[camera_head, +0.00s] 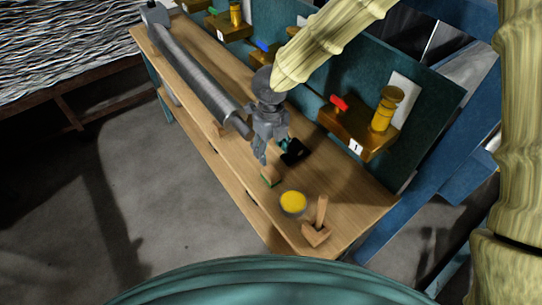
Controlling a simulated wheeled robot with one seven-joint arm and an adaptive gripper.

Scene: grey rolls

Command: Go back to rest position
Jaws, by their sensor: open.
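My gripper (272,152) is at the end of my pale ribbed arm, above the wooden workbench (345,205). It points down, and its fingers look apart with nothing seen between them. A dark block-like object (294,151) lies on the bench just right of the fingers. A small green-and-tan object (270,176) lies just below the fingertips in the picture. I cannot tell whether the gripper touches either one.
A grey roll (195,75) lies along the bench's left side. A yellow disc (293,203) and a wooden tool (317,230) are near the front. A wooden shelf (340,122) holds a yellow cylinder (385,110) and a red object (339,102). Open floor (150,200) lies left.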

